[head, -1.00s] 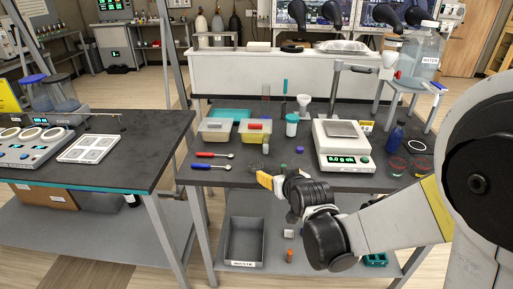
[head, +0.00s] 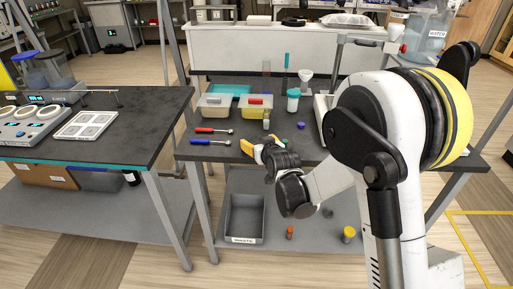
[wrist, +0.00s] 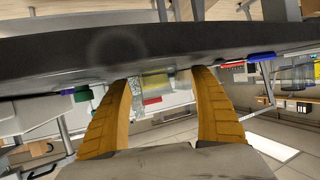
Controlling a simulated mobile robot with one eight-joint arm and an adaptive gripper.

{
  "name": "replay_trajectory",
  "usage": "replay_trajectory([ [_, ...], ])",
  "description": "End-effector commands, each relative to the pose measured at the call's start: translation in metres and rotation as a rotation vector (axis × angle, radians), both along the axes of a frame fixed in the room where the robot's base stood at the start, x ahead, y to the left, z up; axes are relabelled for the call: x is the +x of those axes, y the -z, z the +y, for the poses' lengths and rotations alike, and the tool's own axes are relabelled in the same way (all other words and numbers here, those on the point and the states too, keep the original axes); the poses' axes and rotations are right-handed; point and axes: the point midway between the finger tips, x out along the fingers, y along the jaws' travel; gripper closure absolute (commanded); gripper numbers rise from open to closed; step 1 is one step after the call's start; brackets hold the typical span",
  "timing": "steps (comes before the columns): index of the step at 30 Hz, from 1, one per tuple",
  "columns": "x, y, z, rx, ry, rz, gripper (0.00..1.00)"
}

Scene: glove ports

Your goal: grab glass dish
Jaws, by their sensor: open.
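My gripper (head: 252,148) has yellow fingers and is open at the front edge of the dark bench (head: 208,168), near the spoons and vial. In the wrist view its two fingers (wrist: 162,82) stand apart, with nothing clearly held between them. That view looks inverted, with the dark bench top (wrist: 60,55) across the upper part. I cannot make out the glass dish in either current view. My arm hides the right part of the bench, where small round dishes showed earlier.
Spoons with red (head: 207,130) and blue (head: 205,142) handles lie left of my gripper. Behind stand two tubs (head: 215,112), a small vial (head: 266,122), a white jar (head: 293,105) and a funnel (head: 306,76). A grey waste bin (head: 245,220) is on the lower shelf.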

Motion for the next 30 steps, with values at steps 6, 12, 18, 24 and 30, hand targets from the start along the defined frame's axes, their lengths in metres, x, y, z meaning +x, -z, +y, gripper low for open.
replay_trajectory([
  [6, 0.0142, 0.0062, 0.0054, 0.001, -0.001, -0.001, 0.27],
  [12, 0.0139, 0.0053, 0.0053, 0.001, -0.001, -0.001, 0.38],
  [18, 0.0137, 0.0053, 0.0052, 0.001, -0.001, -0.001, 0.75],
  [24, 0.0137, 0.0054, 0.0051, 0.001, -0.001, -0.001, 0.75],
  [30, 0.0135, -0.0016, 0.0050, 0.001, -0.001, -0.001, 0.75],
])
